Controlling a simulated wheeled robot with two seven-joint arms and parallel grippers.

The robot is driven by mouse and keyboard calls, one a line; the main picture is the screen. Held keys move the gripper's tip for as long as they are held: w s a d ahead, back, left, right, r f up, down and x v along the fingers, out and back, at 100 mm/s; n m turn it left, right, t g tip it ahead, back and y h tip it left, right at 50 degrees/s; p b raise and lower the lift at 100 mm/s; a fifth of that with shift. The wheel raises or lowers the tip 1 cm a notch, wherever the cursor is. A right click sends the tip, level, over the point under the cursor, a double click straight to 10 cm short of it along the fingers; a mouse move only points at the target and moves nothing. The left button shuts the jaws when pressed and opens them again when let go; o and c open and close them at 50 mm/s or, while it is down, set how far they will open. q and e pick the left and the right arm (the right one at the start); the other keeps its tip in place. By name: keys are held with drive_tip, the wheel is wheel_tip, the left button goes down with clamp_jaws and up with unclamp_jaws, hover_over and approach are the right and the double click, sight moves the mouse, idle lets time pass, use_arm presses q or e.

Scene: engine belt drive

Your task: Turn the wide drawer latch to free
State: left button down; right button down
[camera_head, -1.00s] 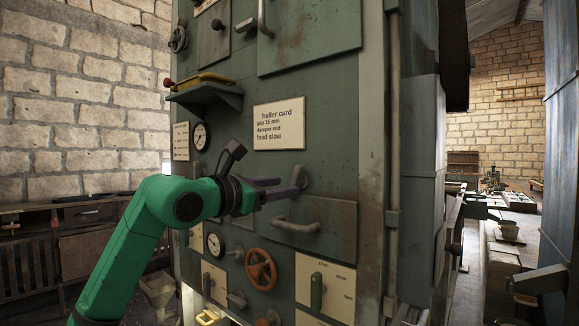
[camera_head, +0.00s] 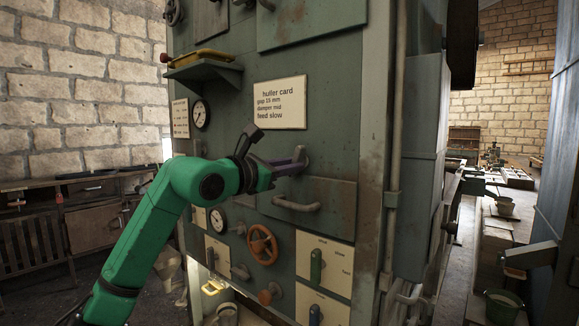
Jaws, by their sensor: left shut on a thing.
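The wide drawer (camera_head: 322,215) is a flat green-grey panel with a horizontal bar handle (camera_head: 296,205) on the front of the tall machine. Its latch (camera_head: 302,155) is a small grey piece just above the drawer's top edge, partly hidden by the fingers. My left gripper (camera_head: 292,163) reaches in from the left and is shut on the latch. Its purple-grey fingers cover much of the latch, so its exact turn is hard to tell. My right gripper is not in view.
Around the drawer are a card reading "huller card" (camera_head: 280,103), an orange handwheel (camera_head: 262,244), a green lever (camera_head: 316,266) and two dials. A shelf with a yellow bar (camera_head: 203,58) juts out above my arm. A bucket (camera_head: 503,306) stands at lower right.

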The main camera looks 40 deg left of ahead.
use_arm(q)
drive_tip(key=m+b, duration=0.1)
drive_tip(key=m, duration=0.1)
drive_tip(key=shift+a+m, duration=0.1)
drive_tip(key=shift+m, duration=0.3)
drive_tip(key=m, duration=0.3)
drive_tip(key=shift+m, duration=0.4)
drive_tip(key=m, duration=0.4)
drive_tip(key=shift+r+b, duration=0.1)
drive_tip(key=shift+b, duration=0.2)
drive_tip(key=shift+m, duration=1.6)
drive_tip(key=c, duration=0.8)
unclamp_jaws()
drive_tip(key=shift+s, duration=0.1)
